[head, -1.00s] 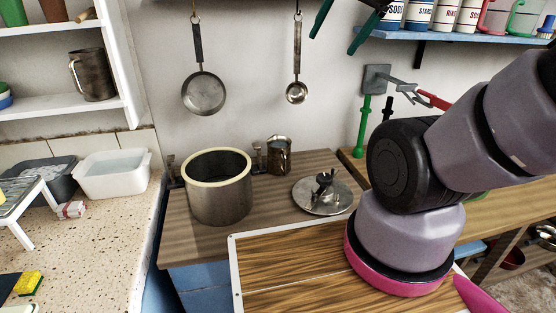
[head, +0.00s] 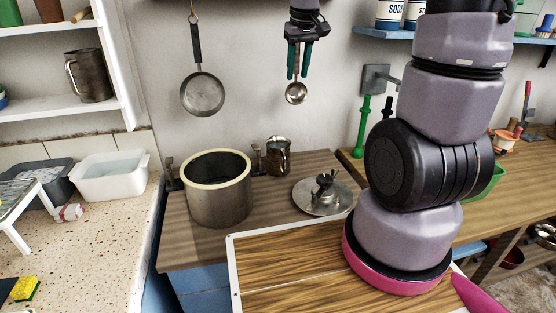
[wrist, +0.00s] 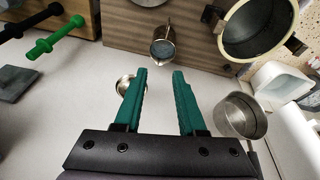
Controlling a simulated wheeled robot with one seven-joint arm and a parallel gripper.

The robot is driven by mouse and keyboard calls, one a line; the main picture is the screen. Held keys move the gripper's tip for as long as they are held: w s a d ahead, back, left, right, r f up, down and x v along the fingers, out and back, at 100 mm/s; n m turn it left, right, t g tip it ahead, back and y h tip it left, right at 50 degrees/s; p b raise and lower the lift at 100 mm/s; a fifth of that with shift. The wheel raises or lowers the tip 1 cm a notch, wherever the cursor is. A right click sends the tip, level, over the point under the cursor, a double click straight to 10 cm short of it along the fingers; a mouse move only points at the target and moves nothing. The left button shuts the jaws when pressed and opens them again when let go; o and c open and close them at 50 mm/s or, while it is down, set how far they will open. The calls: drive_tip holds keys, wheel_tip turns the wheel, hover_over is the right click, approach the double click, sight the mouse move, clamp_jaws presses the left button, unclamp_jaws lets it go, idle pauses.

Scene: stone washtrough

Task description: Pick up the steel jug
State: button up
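A small steel jug (head: 278,157) stands upright at the back of the wooden worktop, close to the wall and just right of the large pot. It also shows in the wrist view (wrist: 162,48), beyond my fingertips, with its open top facing the camera. Another dark metal jug (head: 90,76) with a handle stands on the left wall shelf. My gripper (head: 298,76) has green fingers pointing down, high above the small jug near the wall. In the wrist view my gripper (wrist: 159,72) is open, with nothing between its fingers.
A large pot (head: 218,205) stands left of the small jug, and a round metal lid (head: 322,197) lies to its right. A pan (head: 203,93) and a ladle (head: 296,93) hang on the wall; the ladle is close to my fingers. A green-handled tool (head: 363,127) hangs right.

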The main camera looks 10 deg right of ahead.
drive_tip(key=w+a+f+n+g, duration=0.1)
drive_tip(key=w+a+f+n, duration=0.1)
drive_tip(key=w+f, duration=0.35)
drive_tip(key=w+a+f+n+g, duration=0.1)
drive_tip(key=w+f+n, duration=0.15)
drive_tip(key=f, duration=0.65)
drive_tip(key=n+g, duration=0.1)
drive_tip(key=n, duration=0.1)
hover_over(270, 149)
drive_tip(key=shift+m, duration=0.25)
wheel_tip(270, 149, down, 10)
drive_tip(key=shift+d+f, duration=0.1)
wheel_tip(270, 149, down, 6)
drive_tip(key=shift+r, duration=0.15)
drive_tip(key=f, duration=0.4)
drive_tip(key=shift+s+d+f, duration=0.25)
drive_tip(key=shift+s+f, duration=0.05)
drive_tip(key=shift+f, duration=0.6)
clamp_jaws()
drive_tip(key=shift+w+r, duration=0.1)
